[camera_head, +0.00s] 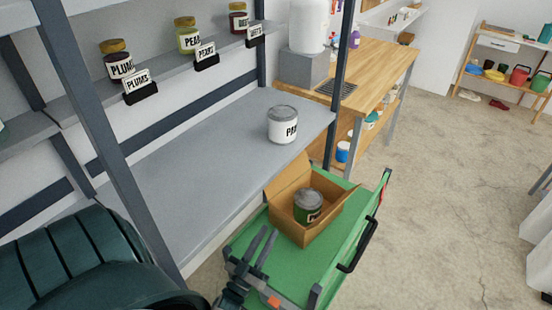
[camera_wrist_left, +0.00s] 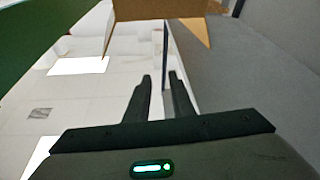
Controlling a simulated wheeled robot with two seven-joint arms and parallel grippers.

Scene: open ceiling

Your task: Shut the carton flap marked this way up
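The open cardboard carton (camera_head: 318,222) stands on a green cart, with a dark green tin (camera_head: 308,205) with a grey lid inside it. One flap (camera_head: 290,180) stands up at its far left side, and another flap (camera_head: 336,186) angles up at the far right. I cannot read "this way up" on any flap. My left gripper (camera_head: 268,232) is open and empty, pointing up just left of the carton's near side. In the left wrist view, its two fingers (camera_wrist_left: 160,78) stand apart, with the brown cardboard (camera_wrist_left: 165,10) beyond them at the top. My right gripper is not in view.
The green cart (camera_head: 268,250) has a black handle (camera_head: 358,245) on its right. A wooden bench (camera_head: 375,85) stands behind.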

